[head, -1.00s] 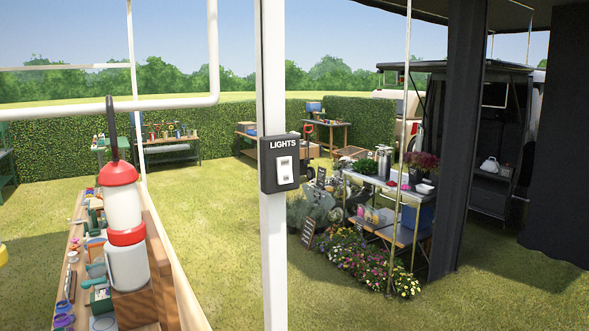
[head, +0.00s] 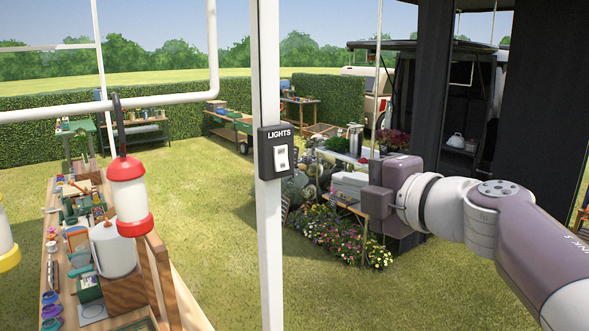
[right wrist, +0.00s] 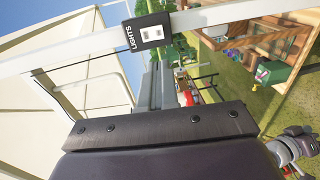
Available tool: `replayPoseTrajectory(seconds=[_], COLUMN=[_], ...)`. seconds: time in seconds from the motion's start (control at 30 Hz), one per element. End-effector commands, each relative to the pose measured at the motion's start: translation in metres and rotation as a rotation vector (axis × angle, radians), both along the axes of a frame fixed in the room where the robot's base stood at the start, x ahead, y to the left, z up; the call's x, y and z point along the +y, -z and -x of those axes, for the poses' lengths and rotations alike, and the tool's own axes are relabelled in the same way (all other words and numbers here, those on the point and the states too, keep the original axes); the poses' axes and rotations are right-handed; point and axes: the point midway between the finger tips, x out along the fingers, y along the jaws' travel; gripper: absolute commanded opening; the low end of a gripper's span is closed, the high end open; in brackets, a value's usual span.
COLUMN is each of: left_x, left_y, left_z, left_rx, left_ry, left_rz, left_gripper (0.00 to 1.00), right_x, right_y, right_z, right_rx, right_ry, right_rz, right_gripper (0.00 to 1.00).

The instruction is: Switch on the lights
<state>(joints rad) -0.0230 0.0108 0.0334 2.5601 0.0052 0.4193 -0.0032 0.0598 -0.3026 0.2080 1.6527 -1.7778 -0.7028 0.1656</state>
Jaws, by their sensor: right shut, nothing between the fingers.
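The black switch box marked LIGHTS (head: 280,153) is fixed to a white upright post (head: 268,240) in the middle of the head view. Its white rocker (head: 281,159) faces me. My right gripper (head: 336,186) is to the right of the box and a little lower, shut and empty, apart from the switch. In the right wrist view the switch box (right wrist: 150,32) shows sideways near the top, beyond the tips of my right gripper (right wrist: 160,70).
Flowers (head: 335,235) and a display table are behind my right arm. A dark post (head: 428,100) and black curtain (head: 545,110) are at the right.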

Motion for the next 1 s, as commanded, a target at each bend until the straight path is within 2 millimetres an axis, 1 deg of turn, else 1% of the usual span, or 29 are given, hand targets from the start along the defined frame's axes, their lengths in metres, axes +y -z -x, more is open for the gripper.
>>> replayPoseTrajectory(seconds=[0.17, 0.27, 0.37, 0.7, 0.8, 0.9, 1.0], left_x=[0.0, 0.0, 0.0, 0.0, 0.0, 0.0, 0.0], left_y=[0.0, -0.003, -0.008, -0.025, -0.03, -0.034, -0.036], left_z=[0.0, 0.0, 0.0, 0.0, 0.0, 0.0, 0.0], left_rx=[0.0, 0.0, 0.0, 0.0, 0.0, 0.0, 0.0], left_ry=[0.0, 0.0, 0.0, 0.0, 0.0, 0.0, 0.0], left_rz=[0.0, 0.0, 0.0, 0.0, 0.0, 0.0, 0.0], left_gripper=[1.0, 1.0, 1.0, 1.0, 1.0, 1.0, 1.0], right_x=[0.0, 0.004, 0.013, 0.055, 0.066, 0.074, 0.079], right_y=[0.0, 0.0, 0.001, 0.01, 0.012, 0.014, 0.015], right_z=[-0.001, -0.006, -0.017, -0.076, -0.091, -0.102, -0.109], right_rx=[0.0, 0.001, 0.002, 0.003, 0.001, 0.001, 0.0], right_ry=[0.001, 0.0, -0.001, 0.0, 0.001, 0.002, 0.002], right_rz=[-0.001, -0.002, -0.001, -0.002, -0.002, -0.001, -0.002], right_gripper=[0.0, 0.0, 0.0, 0.0, 0.0, 0.0, 0.0])
